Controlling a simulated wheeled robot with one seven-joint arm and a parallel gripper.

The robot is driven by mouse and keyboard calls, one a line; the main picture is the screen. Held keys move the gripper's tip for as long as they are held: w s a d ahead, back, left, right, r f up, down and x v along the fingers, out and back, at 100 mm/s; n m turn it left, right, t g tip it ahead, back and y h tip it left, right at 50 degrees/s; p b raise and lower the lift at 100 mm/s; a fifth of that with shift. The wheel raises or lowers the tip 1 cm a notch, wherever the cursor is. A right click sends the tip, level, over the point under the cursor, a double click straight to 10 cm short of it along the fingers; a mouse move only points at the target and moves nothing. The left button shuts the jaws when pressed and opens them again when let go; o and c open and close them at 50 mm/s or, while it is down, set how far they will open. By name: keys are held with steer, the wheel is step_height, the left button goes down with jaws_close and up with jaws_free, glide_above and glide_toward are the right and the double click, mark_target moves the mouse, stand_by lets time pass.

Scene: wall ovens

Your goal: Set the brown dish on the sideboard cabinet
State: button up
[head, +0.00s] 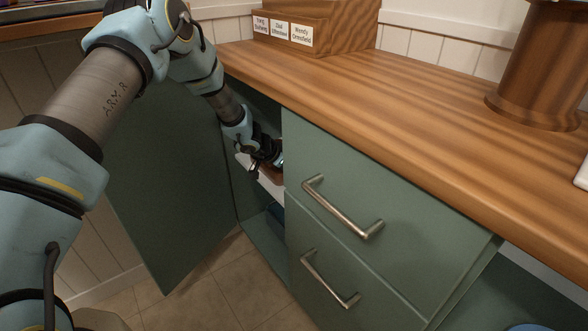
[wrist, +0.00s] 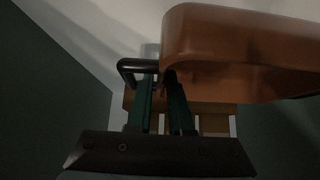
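The brown dish (wrist: 240,50) fills the upper right of the wrist view, with a rounded near corner. In the head view a small brown patch (head: 272,173), likely the dish, shows beside my gripper (head: 264,160) inside the open cabinet. In the wrist view the green fingers of my gripper (wrist: 162,78) reach up to the dish's left end. The fingertips are close together. A dark loop, perhaps a handle, lies at them. The dish partly hides the tips, so I cannot tell whether they grip it. The sideboard's wooden top (head: 410,110) runs along the right.
The green cabinet door (head: 165,185) stands open at left. Two drawers with metal handles (head: 340,208) are shut. On the top are a wooden box with labels (head: 300,25) and a wooden cylinder (head: 540,70). A slatted wooden thing (wrist: 212,122) lies beyond the fingers.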

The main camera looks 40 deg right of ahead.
steer(key=shift+o, duration=1.3)
